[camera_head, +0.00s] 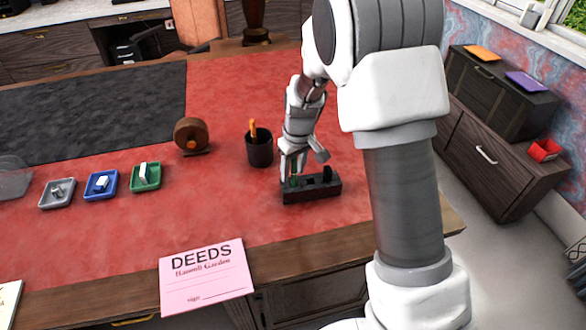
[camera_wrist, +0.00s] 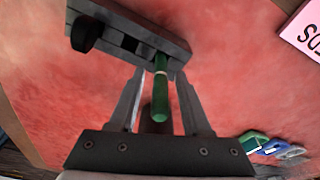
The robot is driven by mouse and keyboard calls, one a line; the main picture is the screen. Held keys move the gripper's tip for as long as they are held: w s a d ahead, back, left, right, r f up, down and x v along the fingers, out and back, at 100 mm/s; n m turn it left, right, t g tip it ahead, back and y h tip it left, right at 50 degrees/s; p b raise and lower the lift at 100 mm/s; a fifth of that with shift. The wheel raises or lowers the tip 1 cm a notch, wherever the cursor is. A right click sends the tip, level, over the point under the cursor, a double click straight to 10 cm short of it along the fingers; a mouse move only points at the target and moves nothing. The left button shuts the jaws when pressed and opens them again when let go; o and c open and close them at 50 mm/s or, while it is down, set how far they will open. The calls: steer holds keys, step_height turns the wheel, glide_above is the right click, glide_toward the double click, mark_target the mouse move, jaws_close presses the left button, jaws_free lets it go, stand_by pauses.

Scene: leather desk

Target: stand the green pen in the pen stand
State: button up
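The green pen (camera_wrist: 159,97) stands with its lower end at a slot of a dark rectangular block (camera_wrist: 118,36). The pen shows small in the head view (camera_head: 293,181), at the left part of the block (camera_head: 312,191). My gripper (camera_wrist: 160,73) is open, with one finger on each side of the pen and a gap on both sides. A dark round cup (camera_head: 260,152) with an orange pen (camera_head: 253,128) in it stands just behind and left of the block. I cannot tell whether block or cup is the pen stand.
A brown round tape-dispenser-like object (camera_head: 190,135) stands left of the cup. Grey, blue and green trays (camera_head: 145,185) with small items lie further left. A pink deeds paper (camera_head: 206,278) lies at the front edge. Red leather between them is clear.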

steer(key=shift+r, duration=0.15)
step_height(320, 180, up, 12)
steer(key=s+d+p, duration=0.1)
steer(key=s+p, duration=0.1)
steer(key=s+d+r+m+t, duration=0.25)
steer(key=s+d+r, duration=0.25)
steer(key=s+r, duration=0.55)
steer(key=s+d+r+m, duration=0.1)
steer(key=s+d+m, duration=0.1)
steer(key=s, duration=0.5)
steer(key=s+d+r+m+t+h, duration=0.1)
steer(key=s+d, duration=0.1)
steer(key=s, duration=0.5)
steer(key=shift+s+d+m, duration=0.15)
steer(key=shift+d+m, duration=0.15)
steer(key=shift+m, duration=0.05)
steer(key=shift+t, duration=0.25)
step_height(320, 180, up, 4)
steer(key=p, duration=0.3)
steer(key=shift+r+p, duration=0.1)
steer(key=shift+p, duration=0.25)
